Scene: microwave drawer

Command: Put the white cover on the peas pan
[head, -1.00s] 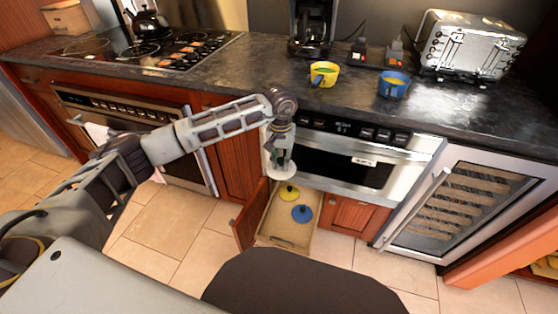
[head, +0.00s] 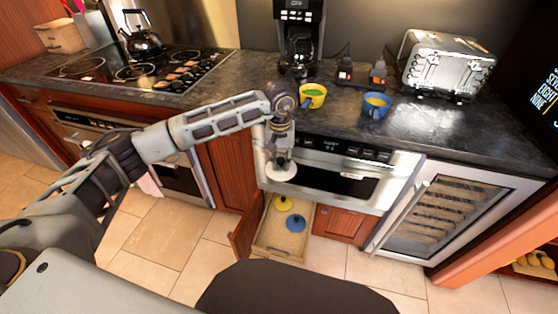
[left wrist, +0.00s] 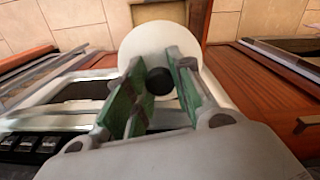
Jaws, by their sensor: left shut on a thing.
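The white cover (head: 281,173) is a round disc with a dark knob, held flat in front of the built-in oven. My left gripper (head: 281,158) is shut on its knob from above. In the left wrist view the white cover (left wrist: 150,42) shows beyond the green finger pads (left wrist: 158,88), with the dark knob between them. The yellow pan with green peas (head: 313,96) stands uncovered on the dark counter, up and right of the gripper. A blue pan with yellow contents (head: 376,105) stands to its right. My right gripper is out of view.
An open drawer (head: 290,243) below holds a yellow lid (head: 283,203) and a blue lid (head: 296,223). A coffee maker (head: 299,40) stands behind the yellow pan, and a toaster (head: 440,65) at right. The counter's front edge (head: 420,152) lies between gripper and pans.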

